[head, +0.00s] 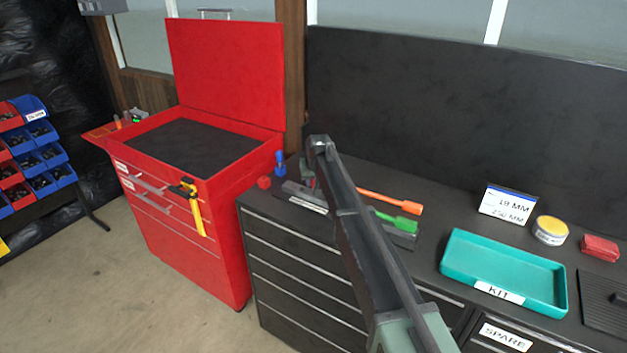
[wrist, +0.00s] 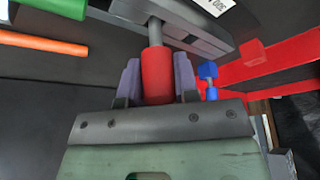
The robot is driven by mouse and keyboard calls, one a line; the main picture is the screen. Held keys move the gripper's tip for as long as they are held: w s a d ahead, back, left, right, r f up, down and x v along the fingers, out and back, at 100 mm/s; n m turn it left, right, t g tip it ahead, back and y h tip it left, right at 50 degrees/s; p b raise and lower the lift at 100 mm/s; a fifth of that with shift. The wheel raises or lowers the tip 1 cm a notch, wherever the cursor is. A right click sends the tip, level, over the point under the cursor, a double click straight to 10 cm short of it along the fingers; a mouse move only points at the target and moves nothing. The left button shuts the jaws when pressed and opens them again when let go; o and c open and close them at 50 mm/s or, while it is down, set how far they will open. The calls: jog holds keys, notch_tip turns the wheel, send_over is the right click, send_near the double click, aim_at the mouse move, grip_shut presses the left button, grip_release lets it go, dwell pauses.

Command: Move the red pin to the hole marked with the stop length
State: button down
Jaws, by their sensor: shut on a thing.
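My gripper (wrist: 157,72) is shut on the red pin (wrist: 155,75), with a grey-purple finger on each side of its red grip. The pin's grey shank (wrist: 154,32) points at a grey bar (wrist: 178,35) and meets it in the picture; I cannot tell whether it sits in a hole. A white label strip with small print (wrist: 215,4) lies beside the bar. In the head view the grey bar (head: 292,188) and label strip (head: 309,205) are on the dark bench, partly behind my arm. A card (head: 508,204) reads 19 MM and 250 MM, small and blurred.
An orange-handled tool (head: 388,201) and a green-handled one (head: 396,222) lie right of my arm. A blue piece (head: 280,161) and a red block (head: 264,183) stand left.

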jog(key=c, duration=0.8)
grip_release()
jog(key=p+v, duration=1)
jog(key=shift+s+r, duration=0.15)
jog(key=shift+r, duration=0.15)
jog(key=shift+d, duration=0.1)
